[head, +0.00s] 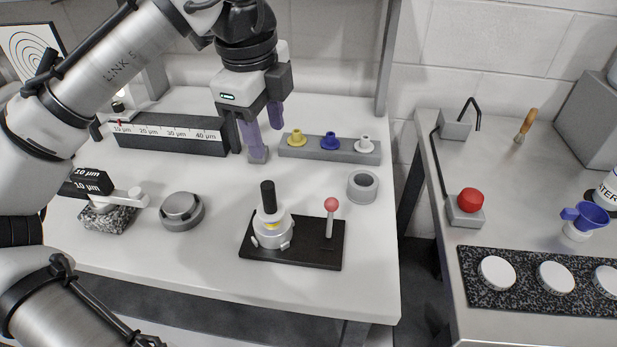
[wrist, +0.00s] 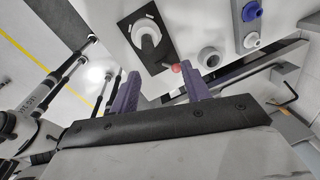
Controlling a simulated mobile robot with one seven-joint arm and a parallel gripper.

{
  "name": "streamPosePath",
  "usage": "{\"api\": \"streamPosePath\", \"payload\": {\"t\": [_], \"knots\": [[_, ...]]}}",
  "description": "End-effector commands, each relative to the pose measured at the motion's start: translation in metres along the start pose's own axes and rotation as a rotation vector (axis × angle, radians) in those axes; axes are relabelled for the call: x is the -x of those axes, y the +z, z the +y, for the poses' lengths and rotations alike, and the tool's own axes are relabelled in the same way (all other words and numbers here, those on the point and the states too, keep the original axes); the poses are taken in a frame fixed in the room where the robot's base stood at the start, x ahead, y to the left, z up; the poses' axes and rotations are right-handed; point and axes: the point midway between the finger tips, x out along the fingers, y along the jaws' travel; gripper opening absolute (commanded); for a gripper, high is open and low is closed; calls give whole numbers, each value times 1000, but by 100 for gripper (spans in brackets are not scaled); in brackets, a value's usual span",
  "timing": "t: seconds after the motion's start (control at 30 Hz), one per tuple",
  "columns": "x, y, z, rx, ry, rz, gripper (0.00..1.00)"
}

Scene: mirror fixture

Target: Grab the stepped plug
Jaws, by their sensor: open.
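Three stepped plugs stand upright in a grey rack (head: 290,151) at the back of the white table: a yellow plug (head: 297,138), a blue plug (head: 330,141) and a white plug (head: 366,144). I cannot tell which one the task names. The wrist view shows the blue plug (wrist: 251,12) and the white plug (wrist: 252,41) at upper right. My gripper (head: 266,138), with purple fingers, is open and empty, just left of the rack and apart from the plugs. In the wrist view my gripper (wrist: 158,72) spans clear space, with the plugs beyond its right finger.
A black plate (head: 311,253) holds a white fixture (head: 272,232) with a black handle and a pink-balled lever (head: 331,212). A grey ring (head: 363,186) stands before the rack. A long dark scale block (head: 172,143) lies left.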

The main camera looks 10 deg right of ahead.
Motion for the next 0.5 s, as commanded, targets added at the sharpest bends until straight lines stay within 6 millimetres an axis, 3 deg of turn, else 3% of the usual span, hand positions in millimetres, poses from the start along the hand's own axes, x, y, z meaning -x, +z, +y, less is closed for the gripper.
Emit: {"api": "streamPosePath", "payload": {"t": [0.17,0.5], "knots": [[-5,6,19,-21,138,-18,47],[-63,7,27,-24,139,-15,47]]}}
